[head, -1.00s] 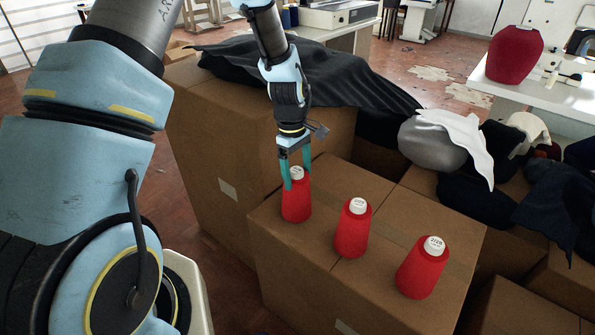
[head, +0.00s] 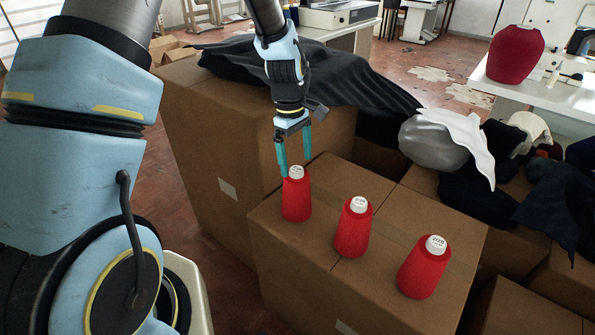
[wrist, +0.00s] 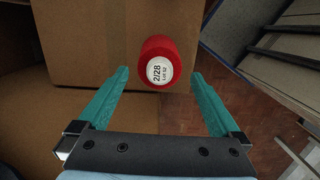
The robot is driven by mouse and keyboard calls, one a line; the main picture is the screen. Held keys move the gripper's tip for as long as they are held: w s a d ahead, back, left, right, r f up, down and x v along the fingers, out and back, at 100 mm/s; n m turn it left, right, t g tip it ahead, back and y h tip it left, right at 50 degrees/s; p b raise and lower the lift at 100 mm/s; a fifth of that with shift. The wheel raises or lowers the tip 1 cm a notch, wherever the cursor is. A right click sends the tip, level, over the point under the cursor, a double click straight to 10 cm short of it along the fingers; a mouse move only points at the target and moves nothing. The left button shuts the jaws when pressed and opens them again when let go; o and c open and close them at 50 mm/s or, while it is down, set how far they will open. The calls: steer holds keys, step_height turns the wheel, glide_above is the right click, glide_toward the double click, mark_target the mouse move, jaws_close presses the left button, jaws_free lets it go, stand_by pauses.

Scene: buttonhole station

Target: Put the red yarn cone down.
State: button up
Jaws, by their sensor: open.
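Three red yarn cones with white tops stand upright in a row on a cardboard box (head: 288,262): the left cone (head: 297,200), the middle cone (head: 353,232) and the right cone (head: 422,272). My gripper (head: 295,166) is open, with teal fingers, just above and behind the left cone. In the wrist view one red cone (wrist: 158,47) with a printed white top stands beyond the open fingertips (wrist: 159,74), near the box edge. Nothing is held between the fingers.
A taller cardboard box (head: 225,150) with a dark cloth (head: 330,85) stands behind. A grey rounded form with white cloth (head: 470,140) and dark fabrics lie to the right. A white table (head: 550,95) holds a large red form (head: 514,55). Bare floor lies left of the boxes.

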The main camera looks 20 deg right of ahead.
step_height(320, 180, up, 8)
steer(key=b, duration=0.1)
steer(key=shift+w+a, duration=0.3)
steer(key=shift+w, duration=0.15)
steer(key=s+a+r+m+t, duration=0.1)
steer(key=s+a+m, duration=0.1)
steer(key=a, duration=1.2)
steer(key=s+a+r+m+t, duration=0.1)
steer(key=s+a+m, duration=0.2)
steer(key=a, duration=1.2)
steer(key=shift+s+a+m+t, duration=0.2)
steer(key=shift+m+t, duration=0.2)
steer(key=shift+m, duration=0.5)
steer(key=shift+r, duration=0.2)
steer(key=shift+r+p, duration=0.35)
steer(key=shift+p, duration=0.1)
